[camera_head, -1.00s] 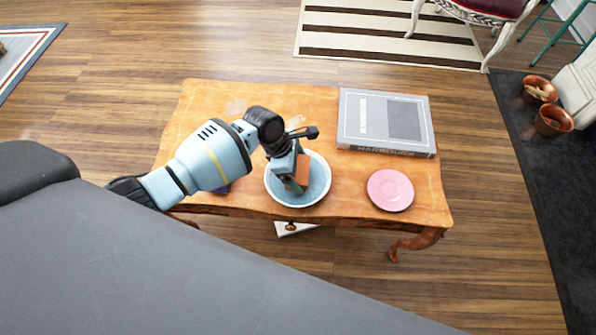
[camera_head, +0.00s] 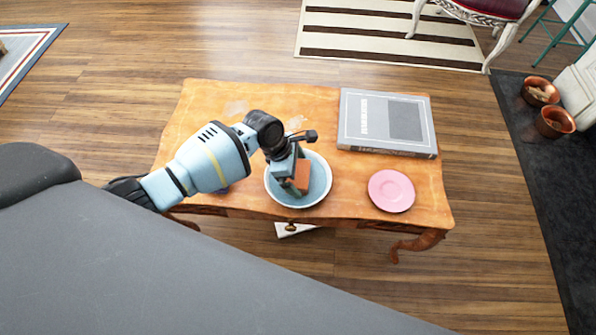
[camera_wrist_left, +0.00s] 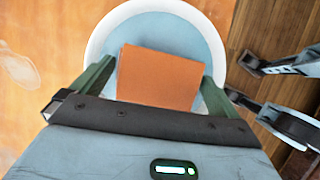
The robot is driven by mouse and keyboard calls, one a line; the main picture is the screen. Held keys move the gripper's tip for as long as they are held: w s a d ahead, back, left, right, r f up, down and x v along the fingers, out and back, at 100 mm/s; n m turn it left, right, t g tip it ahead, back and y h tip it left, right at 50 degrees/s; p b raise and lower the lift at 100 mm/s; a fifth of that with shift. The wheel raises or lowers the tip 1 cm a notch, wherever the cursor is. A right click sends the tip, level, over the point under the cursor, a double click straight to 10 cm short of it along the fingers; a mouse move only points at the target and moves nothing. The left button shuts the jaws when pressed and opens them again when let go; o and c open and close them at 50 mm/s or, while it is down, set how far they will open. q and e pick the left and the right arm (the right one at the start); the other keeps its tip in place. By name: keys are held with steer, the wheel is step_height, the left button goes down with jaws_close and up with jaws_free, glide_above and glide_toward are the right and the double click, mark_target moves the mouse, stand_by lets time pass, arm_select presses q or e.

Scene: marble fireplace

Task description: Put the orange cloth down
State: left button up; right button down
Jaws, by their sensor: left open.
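The orange cloth (camera_head: 302,172) looks like a small folded block. It is in the blue bowl with a white rim (camera_head: 318,160) on the wooden table; I cannot tell whether it touches the bowl's bottom. My left gripper (camera_head: 293,186) is over the bowl, and its jaws are open. In the left wrist view the cloth (camera_wrist_left: 160,78) shows between the two green fingers of the left gripper (camera_wrist_left: 158,70), with the bowl's rim (camera_wrist_left: 100,40) around it. The gripper hides part of the cloth and bowl in the head view. I do not make out my right gripper.
On the table (camera_head: 345,200), a pink plate (camera_head: 391,190) lies right of the bowl and a large grey book (camera_head: 386,122) lies behind it. The tabletop between bowl and plate is clear. Dark metal parts (camera_wrist_left: 285,65) show at the wrist view's right; I cannot tell what they are.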

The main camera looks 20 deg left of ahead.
arm_select(q)
steer(key=p+v, duration=0.3)
steer(key=v, duration=0.8)
steer(key=shift+r, duration=0.25)
steer(key=s+d+f+m+t, duration=0.1)
steer(key=s+d+f+m, duration=0.15)
steer(key=s, duration=0.25)
steer(key=s+d+f+m+t+h, duration=0.1)
steer(key=s+d+f+m, duration=0.1)
steer(key=s+f+m, duration=0.3)
steer(key=s+d+f+m+t, duration=0.1)
steer(key=s+d+f+m, duration=0.15)
steer(key=s, duration=0.35)
steer(key=s+a+m+y, duration=0.1)
steer(key=s+m, duration=0.3)
steer(key=s, duration=0.4)
steer(key=s+a+m+t+y, duration=0.1)
steer(key=s+a+m, duration=0.2)
steer(key=s, duration=0.5)
steer(key=s+a+m+t+y, duration=0.1)
steer(key=s+a+m, duration=0.1)
steer(key=s+m, duration=0.4)
steer(key=s, duration=0.3)
steer(key=shift+a, duration=0.3)
